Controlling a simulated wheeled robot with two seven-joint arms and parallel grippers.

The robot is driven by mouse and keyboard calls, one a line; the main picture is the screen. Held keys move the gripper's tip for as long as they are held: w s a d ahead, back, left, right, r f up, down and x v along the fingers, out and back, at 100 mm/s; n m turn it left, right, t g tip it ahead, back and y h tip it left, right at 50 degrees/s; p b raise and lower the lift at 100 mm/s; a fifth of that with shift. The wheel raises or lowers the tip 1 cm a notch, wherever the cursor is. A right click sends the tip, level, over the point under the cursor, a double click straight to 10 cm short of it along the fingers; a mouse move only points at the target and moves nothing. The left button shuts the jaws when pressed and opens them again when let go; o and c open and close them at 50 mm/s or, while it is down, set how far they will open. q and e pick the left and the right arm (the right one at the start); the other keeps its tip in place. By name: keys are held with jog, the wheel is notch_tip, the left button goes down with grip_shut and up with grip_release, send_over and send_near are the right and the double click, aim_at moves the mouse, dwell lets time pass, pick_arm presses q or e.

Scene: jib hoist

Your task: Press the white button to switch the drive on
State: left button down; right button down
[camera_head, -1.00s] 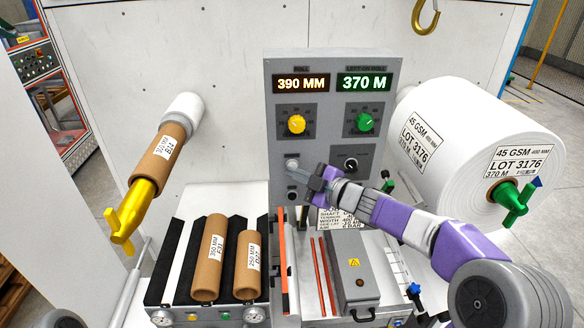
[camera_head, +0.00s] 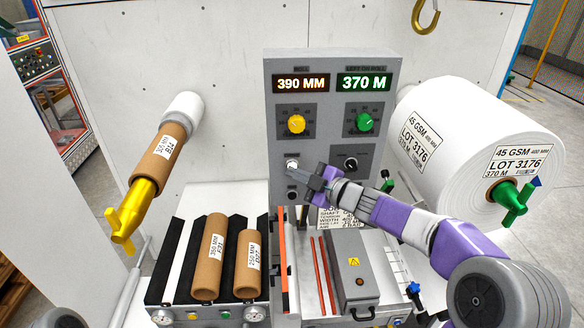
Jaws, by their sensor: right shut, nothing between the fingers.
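The white button (camera_head: 292,165) sits on the grey control panel (camera_head: 335,150), below the yellow dial, and looks bright white. My right gripper (camera_head: 309,180) is shut and empty, at the panel face just right of and slightly below the button. I cannot tell whether its tips touch the button or the panel. The button's upper left part shows; its lower right edge is close to the fingers. My left gripper is not in view.
The panel also has a yellow dial (camera_head: 296,124), a green dial (camera_head: 363,122), a black knob (camera_head: 350,163) and a dark button (camera_head: 292,194). A large white roll (camera_head: 440,130) stands right. Cardboard cores (camera_head: 208,260) lie in a rack at lower left.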

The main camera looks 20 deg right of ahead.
jog(key=shift+s, duration=0.1)
jog(key=s, duration=0.2)
jog(key=s+a+b, duration=0.1)
jog(key=s, duration=0.2)
jog(key=shift+s+a, duration=0.3)
jog(key=shift+s, duration=0.05)
dwell(0.4)
